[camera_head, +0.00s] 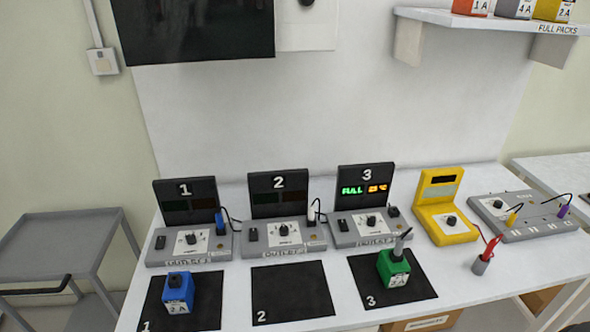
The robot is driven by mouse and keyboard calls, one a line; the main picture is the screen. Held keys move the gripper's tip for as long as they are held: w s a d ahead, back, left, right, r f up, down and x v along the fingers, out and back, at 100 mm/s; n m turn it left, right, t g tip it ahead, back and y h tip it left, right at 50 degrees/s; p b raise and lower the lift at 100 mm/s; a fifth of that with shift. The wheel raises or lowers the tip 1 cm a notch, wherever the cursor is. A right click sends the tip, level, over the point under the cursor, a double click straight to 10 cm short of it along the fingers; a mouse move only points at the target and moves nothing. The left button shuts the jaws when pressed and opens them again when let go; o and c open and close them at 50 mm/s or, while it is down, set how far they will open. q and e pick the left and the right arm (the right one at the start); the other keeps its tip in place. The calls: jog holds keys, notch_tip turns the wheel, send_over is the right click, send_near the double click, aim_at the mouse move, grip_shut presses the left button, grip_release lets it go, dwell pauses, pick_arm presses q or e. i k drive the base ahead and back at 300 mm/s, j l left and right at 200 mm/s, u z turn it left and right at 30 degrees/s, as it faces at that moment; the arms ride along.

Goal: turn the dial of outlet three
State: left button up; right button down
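Outlet three (357,232) is a grey unit with an upright black panel marked 3, at the back of the white table. Its panel shows a green "FULL" and an orange reading too small to make out. Its dial (371,221) is a small black knob on a white plate at the front; its exact setting is too small to read. A green pack (392,269) stands on the black mat marked 3 (425,287), with a grey plug in its top. Neither of my grippers is in view.
Outlet one (160,258) and outlet two (262,250) stand to the left, with dark panels. A blue pack (177,294) stands on mat 1; mat 2 (290,292) is empty. A yellow device (434,206), red probe (482,262) and grey unit (530,220) are right.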

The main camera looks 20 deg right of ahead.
aim_at(371, 220)
jog(key=z, duration=1.25)
